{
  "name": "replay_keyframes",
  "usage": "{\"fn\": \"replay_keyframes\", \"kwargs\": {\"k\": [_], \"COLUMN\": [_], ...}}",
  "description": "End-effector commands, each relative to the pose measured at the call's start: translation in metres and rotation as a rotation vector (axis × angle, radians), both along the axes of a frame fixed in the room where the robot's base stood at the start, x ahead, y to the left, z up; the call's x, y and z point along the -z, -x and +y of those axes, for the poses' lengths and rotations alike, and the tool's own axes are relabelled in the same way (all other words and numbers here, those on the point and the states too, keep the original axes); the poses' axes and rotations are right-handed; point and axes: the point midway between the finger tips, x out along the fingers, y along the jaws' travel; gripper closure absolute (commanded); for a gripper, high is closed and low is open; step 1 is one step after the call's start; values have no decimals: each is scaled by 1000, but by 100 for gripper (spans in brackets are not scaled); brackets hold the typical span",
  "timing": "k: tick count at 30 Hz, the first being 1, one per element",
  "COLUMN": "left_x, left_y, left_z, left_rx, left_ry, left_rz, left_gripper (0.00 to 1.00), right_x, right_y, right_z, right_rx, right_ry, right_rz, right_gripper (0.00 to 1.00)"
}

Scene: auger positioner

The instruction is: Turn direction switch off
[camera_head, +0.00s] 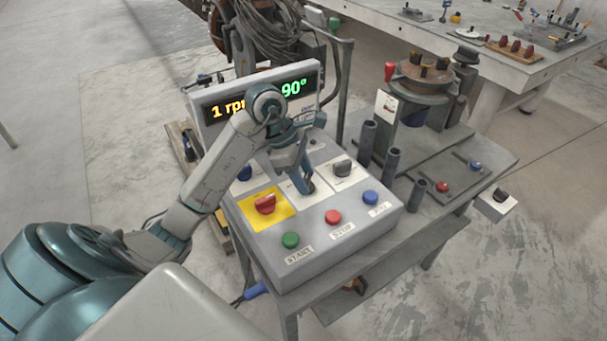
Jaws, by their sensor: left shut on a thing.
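The control box (285,240) stands on a grey table, with a display reading "1 rpm" and "90°" (293,88) at its back. My left gripper (304,186) points down at the white middle plate of the panel. It is shut on a switch knob there, which I take to be the direction switch; the fingers hide nearly all of it, so its pointing direction cannot be told. A black knob (342,167) sits on a white plate to the right. A red knob (265,203) sits on a yellow plate to the left. My right gripper is not in view.
Green (290,240), red (333,217) and blue (370,197) buttons line the box's front. Dark upright tubes (391,164) and a round machine (423,78) stand to the right. A workbench (440,40) is behind.

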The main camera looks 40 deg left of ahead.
Motion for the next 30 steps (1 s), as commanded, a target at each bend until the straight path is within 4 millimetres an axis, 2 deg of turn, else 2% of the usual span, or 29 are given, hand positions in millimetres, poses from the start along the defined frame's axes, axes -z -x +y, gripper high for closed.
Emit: {"fn": "replay_keyframes", "kwargs": {"k": [2, 9, 16, 22, 30], "left_x": [1, 3, 2, -1, -2], "left_y": [0, 1, 2, 3, 3], "left_z": [0, 0, -1, -2, -3], "left_rx": [-15, -131, -319, -487, -664], "left_ry": [0, -1, 0, 1, 1], "left_rz": [0, -2, -2, -1, 0], "left_gripper": [79, 79, 79, 79, 79], "right_x": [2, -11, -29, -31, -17], "right_y": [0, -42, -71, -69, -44], "right_z": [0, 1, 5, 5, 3], "right_rx": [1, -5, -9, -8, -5], "right_ry": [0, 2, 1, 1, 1], "right_rz": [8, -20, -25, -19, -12], "right_gripper": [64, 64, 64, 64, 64]}}
